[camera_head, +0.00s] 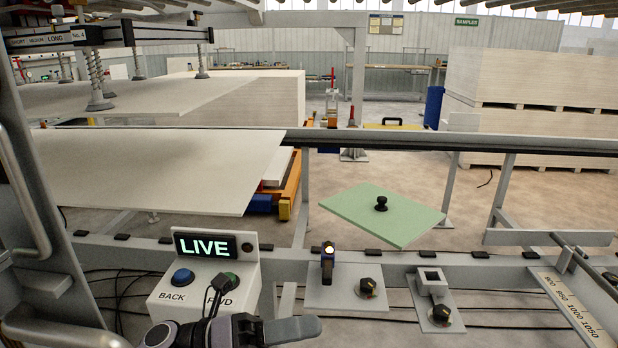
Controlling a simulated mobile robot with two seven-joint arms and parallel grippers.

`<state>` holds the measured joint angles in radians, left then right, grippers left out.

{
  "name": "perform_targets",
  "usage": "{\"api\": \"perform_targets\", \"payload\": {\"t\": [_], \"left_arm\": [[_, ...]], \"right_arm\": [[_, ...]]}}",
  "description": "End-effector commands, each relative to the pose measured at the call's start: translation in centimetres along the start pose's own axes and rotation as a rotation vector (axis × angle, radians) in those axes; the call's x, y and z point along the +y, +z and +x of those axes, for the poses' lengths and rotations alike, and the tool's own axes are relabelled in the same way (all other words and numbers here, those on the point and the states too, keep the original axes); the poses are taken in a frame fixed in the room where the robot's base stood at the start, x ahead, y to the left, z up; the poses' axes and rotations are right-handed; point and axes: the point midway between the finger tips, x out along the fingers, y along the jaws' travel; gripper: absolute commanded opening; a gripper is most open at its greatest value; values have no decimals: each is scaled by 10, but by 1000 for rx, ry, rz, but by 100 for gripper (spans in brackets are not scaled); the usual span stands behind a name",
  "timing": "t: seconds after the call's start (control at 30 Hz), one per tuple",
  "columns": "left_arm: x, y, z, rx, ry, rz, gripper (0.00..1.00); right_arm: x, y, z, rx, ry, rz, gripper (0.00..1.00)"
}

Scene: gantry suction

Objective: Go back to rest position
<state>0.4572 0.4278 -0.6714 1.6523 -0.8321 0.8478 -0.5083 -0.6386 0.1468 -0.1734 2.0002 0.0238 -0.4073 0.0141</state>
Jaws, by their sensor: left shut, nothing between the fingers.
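My left gripper (221,287) is at the lower left of the head view, with its dark fingers shut and nothing between them. Its fingertips overlap the front of a white control box (165,297), just below a green button (233,278), and hide part of the "FWD" label. I cannot tell whether they touch the box. A blue button (183,277) marked "BACK" sits to the left of the fingers. A display (205,246) on top of the box reads "LIVE". My right gripper is not in view.
A metal rail (385,262) with black knobs runs across the front. A green panel (390,215) with a black knob lies beyond it. A large white sheet (150,170) is at left, under a suction frame (110,32). A numbered scale (575,305) is at right.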

Motion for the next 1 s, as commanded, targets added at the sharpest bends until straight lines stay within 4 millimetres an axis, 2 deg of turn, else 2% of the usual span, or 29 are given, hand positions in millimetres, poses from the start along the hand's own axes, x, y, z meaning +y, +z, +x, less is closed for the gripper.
{"api": "perform_targets", "payload": {"t": [0.13, 0.27, 0.37, 0.47, 0.57, 0.7, 0.8, 0.9, 1.0], "left_arm": [[9, 7, -15, -299, -39, -296, 0], [30, 9, -44, -566, -56, -572, 0], [51, 1, -74, -770, -60, -789, 0], [74, -18, -108, -974, -59, -1006, 0], [96, -49, -143, -1177, -53, -1223, 0], [120, -109, -192, -1459, -39, -1514, 0], [127, -153, -218, -1629, -27, -1683, 0], [129, -189, -236, -1757, -17, -1804, 0], [128, -211, -246, -1833, -11, -1876, 0]], "right_arm": [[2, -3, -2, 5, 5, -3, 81], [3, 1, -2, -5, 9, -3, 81], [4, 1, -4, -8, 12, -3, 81], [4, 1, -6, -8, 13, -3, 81], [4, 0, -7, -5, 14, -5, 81], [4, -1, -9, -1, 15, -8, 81], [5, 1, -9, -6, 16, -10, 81], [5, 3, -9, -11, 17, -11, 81], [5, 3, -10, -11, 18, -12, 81]]}}
